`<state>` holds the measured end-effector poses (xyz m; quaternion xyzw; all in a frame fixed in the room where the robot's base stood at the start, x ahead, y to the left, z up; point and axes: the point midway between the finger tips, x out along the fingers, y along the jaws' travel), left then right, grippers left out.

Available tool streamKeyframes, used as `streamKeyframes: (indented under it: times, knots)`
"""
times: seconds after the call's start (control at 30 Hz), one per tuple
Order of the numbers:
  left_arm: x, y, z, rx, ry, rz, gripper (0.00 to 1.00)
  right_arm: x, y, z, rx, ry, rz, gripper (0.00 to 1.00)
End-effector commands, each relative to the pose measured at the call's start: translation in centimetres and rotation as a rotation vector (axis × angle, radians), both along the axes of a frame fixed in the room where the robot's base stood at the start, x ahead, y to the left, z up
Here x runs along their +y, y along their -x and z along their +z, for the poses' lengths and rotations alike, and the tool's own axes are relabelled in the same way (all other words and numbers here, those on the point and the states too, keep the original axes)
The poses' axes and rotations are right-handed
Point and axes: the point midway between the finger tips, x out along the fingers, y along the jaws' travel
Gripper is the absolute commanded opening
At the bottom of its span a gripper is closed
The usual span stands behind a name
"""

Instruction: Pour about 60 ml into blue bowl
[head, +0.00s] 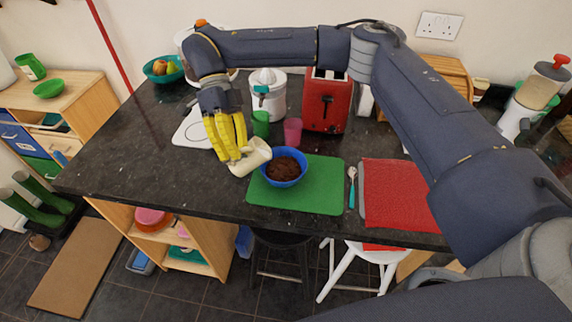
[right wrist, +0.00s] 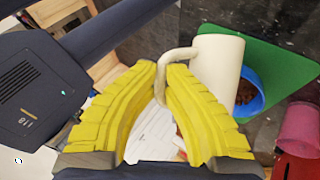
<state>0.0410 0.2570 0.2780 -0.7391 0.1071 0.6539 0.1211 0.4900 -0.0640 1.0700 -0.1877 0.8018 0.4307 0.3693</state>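The blue bowl (head: 303,176) stands on a green mat (head: 325,198) on the dark counter and holds dark brown contents (head: 283,168). My right gripper (head: 240,153), with yellow fingers, is shut on the handle of a cream jug (head: 257,153). The jug is tilted, close to the bowl's left side. In the right wrist view the fingertips (right wrist: 165,78) pinch the handle, and the jug (right wrist: 219,72) partly hides the bowl (right wrist: 254,98). The inside of the jug and any stream do not show. My left gripper is not in view.
A green cup (head: 261,124) and a pink cup (head: 292,131) stand just behind the bowl. A white juicer (head: 268,95) and red toaster (head: 327,103) are further back. A spoon (head: 351,187) and red mat (head: 398,195) lie right.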

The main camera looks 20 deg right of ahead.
Motion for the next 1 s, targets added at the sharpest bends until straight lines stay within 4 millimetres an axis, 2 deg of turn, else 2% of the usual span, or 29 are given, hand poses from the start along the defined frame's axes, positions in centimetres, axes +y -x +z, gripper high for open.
streamKeyframes:
  times: [0.2,1.0]
  knots:
    - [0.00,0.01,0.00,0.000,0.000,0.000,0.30,0.32,-0.04,0.04,-0.018,-0.053,0.020,0.00]
    - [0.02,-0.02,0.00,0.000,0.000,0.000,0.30,0.23,0.28,0.37,-0.058,-0.086,0.051,0.00]
